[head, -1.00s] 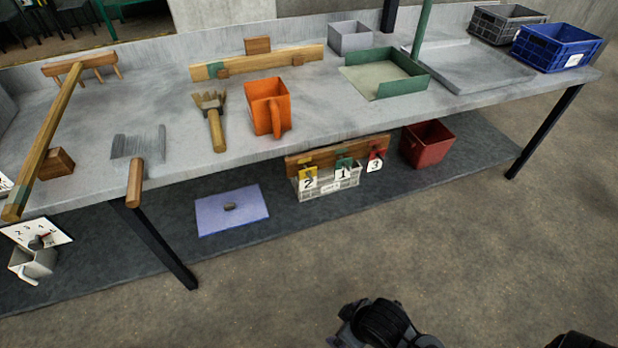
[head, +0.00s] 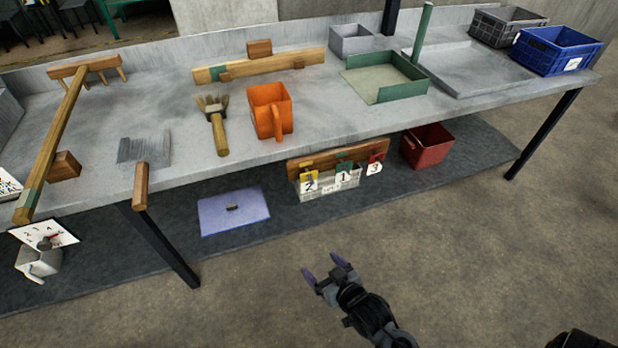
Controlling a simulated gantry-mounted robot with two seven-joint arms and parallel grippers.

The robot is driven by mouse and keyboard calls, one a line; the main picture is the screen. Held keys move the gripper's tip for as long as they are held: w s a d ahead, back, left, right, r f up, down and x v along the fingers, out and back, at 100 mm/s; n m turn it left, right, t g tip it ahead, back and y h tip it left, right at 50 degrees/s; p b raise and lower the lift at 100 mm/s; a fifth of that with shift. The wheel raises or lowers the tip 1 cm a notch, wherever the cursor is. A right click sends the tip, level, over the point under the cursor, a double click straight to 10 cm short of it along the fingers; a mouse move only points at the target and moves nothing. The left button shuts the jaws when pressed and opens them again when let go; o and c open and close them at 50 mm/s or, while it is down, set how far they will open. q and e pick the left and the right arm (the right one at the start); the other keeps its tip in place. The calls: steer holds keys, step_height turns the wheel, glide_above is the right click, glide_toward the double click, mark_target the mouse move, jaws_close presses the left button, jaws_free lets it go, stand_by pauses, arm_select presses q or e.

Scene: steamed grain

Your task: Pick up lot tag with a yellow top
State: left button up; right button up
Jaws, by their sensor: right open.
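The lot tag with a yellow top (head: 309,184) hangs at the left end of a wooden tag rail (head: 326,158) under the table and carries the number 2. A green-topped tag (head: 344,174) numbered 1 hangs in the middle, and a red-topped tag (head: 375,166) numbered 3 at the right. My right gripper (head: 325,269) is open and empty over the floor, below and in front of the rail, apart from the tags. Its two fingers point up toward the shelf. My left gripper is not in view.
The table edge overhangs the rail. Table legs (head: 160,245) stand left and right. The floor in front is clear.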

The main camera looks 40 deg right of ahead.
steer(key=w+d+r+m+t+h+p, duration=0.2)
steer(key=w+d+r+t+h+p, duration=0.25)
steer(key=r+p, duration=0.2)
arm_select(q)
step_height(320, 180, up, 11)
steer(key=p, duration=0.3)
arm_select(e)
glide_toward(312, 183)
steer(key=w, duration=0.1)
steer(key=shift+g, duration=0.25)
steer(key=b+x, duration=0.1)
steer(key=x, duration=0.2)
steer(key=f+b+x, duration=0.1)
steer(key=b+x, duration=0.1)
steer(key=x, duration=0.1)
steer(key=b+x, duration=0.2)
steer(key=x, duration=0.1)
steer(key=shift+w+d+f, duration=0.15)
steer(key=shift+w+d, duration=0.1)
steer(key=shift+d, duration=0.2)
steer(key=shift+w+d, duration=0.1)
steer(key=shift+w, duration=0.25)
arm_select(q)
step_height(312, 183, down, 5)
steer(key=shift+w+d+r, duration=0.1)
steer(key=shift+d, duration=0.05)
arm_select(e)
steer(key=shift+s, duration=0.1)
